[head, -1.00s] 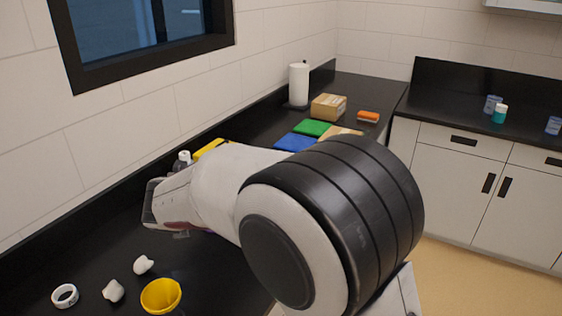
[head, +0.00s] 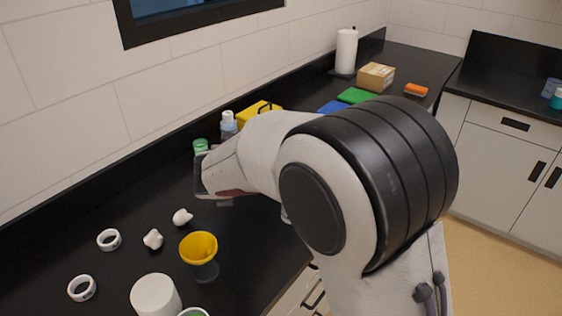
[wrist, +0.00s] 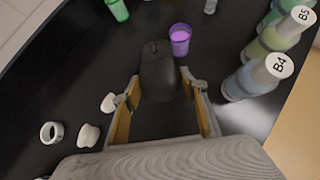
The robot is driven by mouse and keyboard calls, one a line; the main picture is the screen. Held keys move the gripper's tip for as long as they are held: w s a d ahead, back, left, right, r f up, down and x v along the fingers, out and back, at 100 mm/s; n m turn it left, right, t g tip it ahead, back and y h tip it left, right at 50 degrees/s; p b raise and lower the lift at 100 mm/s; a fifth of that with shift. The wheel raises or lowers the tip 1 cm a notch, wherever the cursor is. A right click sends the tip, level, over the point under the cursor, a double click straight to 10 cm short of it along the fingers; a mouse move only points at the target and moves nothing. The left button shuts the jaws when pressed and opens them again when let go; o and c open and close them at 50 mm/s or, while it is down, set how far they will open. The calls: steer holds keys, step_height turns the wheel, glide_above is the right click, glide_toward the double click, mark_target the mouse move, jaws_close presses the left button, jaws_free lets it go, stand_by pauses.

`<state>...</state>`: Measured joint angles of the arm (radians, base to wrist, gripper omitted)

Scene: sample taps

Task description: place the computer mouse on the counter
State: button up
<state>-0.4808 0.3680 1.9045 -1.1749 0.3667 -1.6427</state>
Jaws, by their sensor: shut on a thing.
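The dark computer mouse (wrist: 158,75) is in the wrist view, between the two fingers of my gripper (wrist: 160,86). The gripper is shut on it, with a finger along each side. The gap between the mouse and the black counter (wrist: 155,122) is hard to judge, as both are dark. In the head view my arm hangs over the counter (head: 120,205), and the mouse cannot be made out there.
A purple cup (wrist: 180,40) stands just beyond the mouse. Bottles labelled B4 (wrist: 252,78) and B5 (wrist: 280,32) stand to the right. White knobs (head: 152,239), white rings (head: 108,240) and a yellow funnel (head: 199,247) are nearby. Bare counter lies toward the wall.

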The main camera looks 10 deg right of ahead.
steer(key=shift+f, duration=2.9)
steer(key=shift+f, duration=2.1)
steer(key=shift+f, duration=0.15)
steer(key=o, duration=1.1)
steer(key=shift+o, duration=0.2)
steer(key=shift+r, duration=0.2)
